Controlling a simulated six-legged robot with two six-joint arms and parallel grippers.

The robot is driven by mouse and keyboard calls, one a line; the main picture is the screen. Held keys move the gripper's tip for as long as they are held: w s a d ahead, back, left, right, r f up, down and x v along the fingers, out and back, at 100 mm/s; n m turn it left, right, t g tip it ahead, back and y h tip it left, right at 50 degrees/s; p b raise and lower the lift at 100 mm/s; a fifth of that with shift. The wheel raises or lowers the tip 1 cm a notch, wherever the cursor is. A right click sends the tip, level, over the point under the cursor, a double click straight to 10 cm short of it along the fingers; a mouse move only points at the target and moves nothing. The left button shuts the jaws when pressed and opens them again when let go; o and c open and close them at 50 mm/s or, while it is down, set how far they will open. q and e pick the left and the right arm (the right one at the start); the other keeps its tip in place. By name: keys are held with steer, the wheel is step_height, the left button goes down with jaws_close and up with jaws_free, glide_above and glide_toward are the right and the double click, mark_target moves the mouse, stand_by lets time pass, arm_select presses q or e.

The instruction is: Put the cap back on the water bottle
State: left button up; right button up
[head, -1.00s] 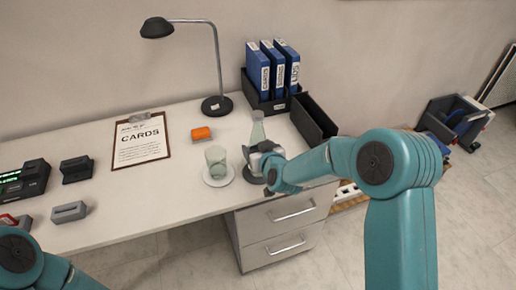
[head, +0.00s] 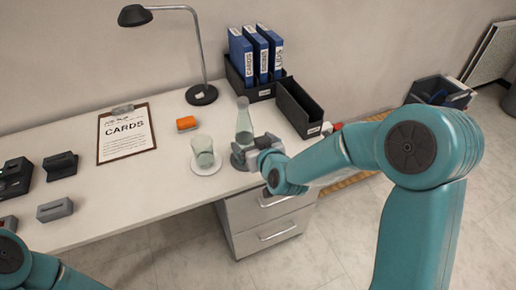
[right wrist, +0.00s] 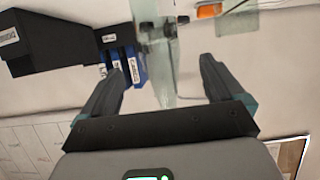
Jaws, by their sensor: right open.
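My right gripper (head: 250,150) is at the bottle's lower part, reaching in from the right. In the right wrist view the picture is turned over; the open jaws (right wrist: 162,72) have the bottle (right wrist: 154,62) between them, with a gap on each side. I cannot make out a cap in either view. Only part of my left arm shows at the lower left; its gripper is out of view.
A glass (head: 202,150) on a white saucer (head: 206,169) stands just left of the bottle. A clipboard (head: 126,140) lies left.

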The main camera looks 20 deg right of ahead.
steer(key=v, duration=0.4)
steer(key=shift+s, duration=0.1)
stand_by(0.3)
steer(key=s+a+f+g+y, duration=0.1)
steer(key=s+a+f+g, duration=0.2)
steer(key=f, duration=0.6)
steer(key=s+f+g+y, duration=0.1)
steer(key=s+f+g, duration=0.2)
steer(key=s+f, duration=0.45)
steer(key=s+a+f+m+g, duration=0.1)
steer(key=s+a+f+g, duration=0.1)
steer(key=s+f, duration=0.4)
steer(key=s+a+f+m+g+y, duration=0.1)
steer(key=s+a+f+g, duration=0.1)
steer(key=s+f+g, duration=0.3)
steer(key=s+f, duration=0.1)
steer(key=s, duration=0.3)
steer(key=shift+f+y, duration=0.2)
steer(key=shift+y, duration=0.1)
